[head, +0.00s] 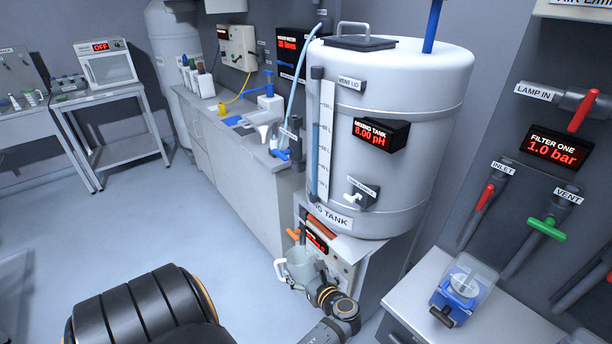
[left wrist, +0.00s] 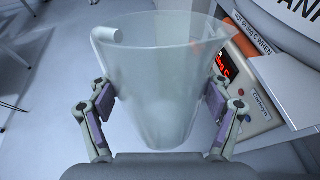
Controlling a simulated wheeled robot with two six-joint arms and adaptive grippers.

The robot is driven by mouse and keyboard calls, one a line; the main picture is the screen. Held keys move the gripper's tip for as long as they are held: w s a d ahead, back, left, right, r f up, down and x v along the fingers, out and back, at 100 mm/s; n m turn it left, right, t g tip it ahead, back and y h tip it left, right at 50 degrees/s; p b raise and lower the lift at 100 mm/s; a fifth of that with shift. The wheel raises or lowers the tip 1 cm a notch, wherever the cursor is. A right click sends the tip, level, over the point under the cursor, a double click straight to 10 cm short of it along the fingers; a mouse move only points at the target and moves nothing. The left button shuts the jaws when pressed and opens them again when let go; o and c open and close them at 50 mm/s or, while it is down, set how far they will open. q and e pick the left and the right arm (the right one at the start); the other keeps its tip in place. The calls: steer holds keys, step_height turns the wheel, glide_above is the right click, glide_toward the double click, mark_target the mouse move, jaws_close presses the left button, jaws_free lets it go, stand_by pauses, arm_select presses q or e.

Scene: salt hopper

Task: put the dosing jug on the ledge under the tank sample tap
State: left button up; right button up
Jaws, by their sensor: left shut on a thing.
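The dosing jug is a translucent, pale cup with a white handle, seen in the head view (head: 300,266) in front of the tank stand. In the left wrist view the jug (left wrist: 160,75) fills the middle, between both finger pads. My left gripper (left wrist: 160,110) is shut on its sides and holds it about upright, clear of the floor. The sample tap (head: 358,197) is a small white tap low on the front of the white mixing tank (head: 430,110). The jug is below and left of it. The stand top (head: 372,244) shows under the tank. My right gripper is out of view.
A control panel with a red display (head: 317,241) and an orange handle (head: 293,234) is close behind the jug. A grey cabinet (head: 480,325) with a blue device (head: 462,292) stands at right. A long counter (head: 235,170) runs behind.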

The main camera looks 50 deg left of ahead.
mark_target(310, 267)
arm_select(q)
steer(key=r+m+t, duration=0.1)
steer(key=t, duration=0.1)
steer(key=r+m+t+p, duration=0.1)
steer(key=r+m+t, duration=0.2)
steer(key=r+t, duration=0.1)
steer(key=shift+w+d+r+t, duration=0.1)
steer(key=shift+d+t, duration=0.2)
steer(key=shift+w+d+m+t, duration=0.1)
steer(key=shift+m+t, duration=0.2)
steer(key=shift+w+b, duration=0.3)
steer(key=shift+w, duration=0.3)
steer(key=w+b, duration=0.3)
steer(key=w, duration=0.3)
steer(key=w+d+f+b, duration=0.1)
steer(key=w+b, duration=0.2)
steer(key=w, duration=0.2)
steer(key=w+f+b, duration=0.1)
steer(key=w+b, duration=0.3)
steer(key=w, duration=0.2)
steer(key=shift+w+d, duration=0.25)
steer(key=shift+w, duration=0.05)
steer(key=shift+f, duration=0.35)
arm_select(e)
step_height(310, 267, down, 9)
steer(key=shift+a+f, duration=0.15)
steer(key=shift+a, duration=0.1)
arm_select(q)
steer(key=o, duration=1.3)
steer(key=shift+c, duration=0.2)
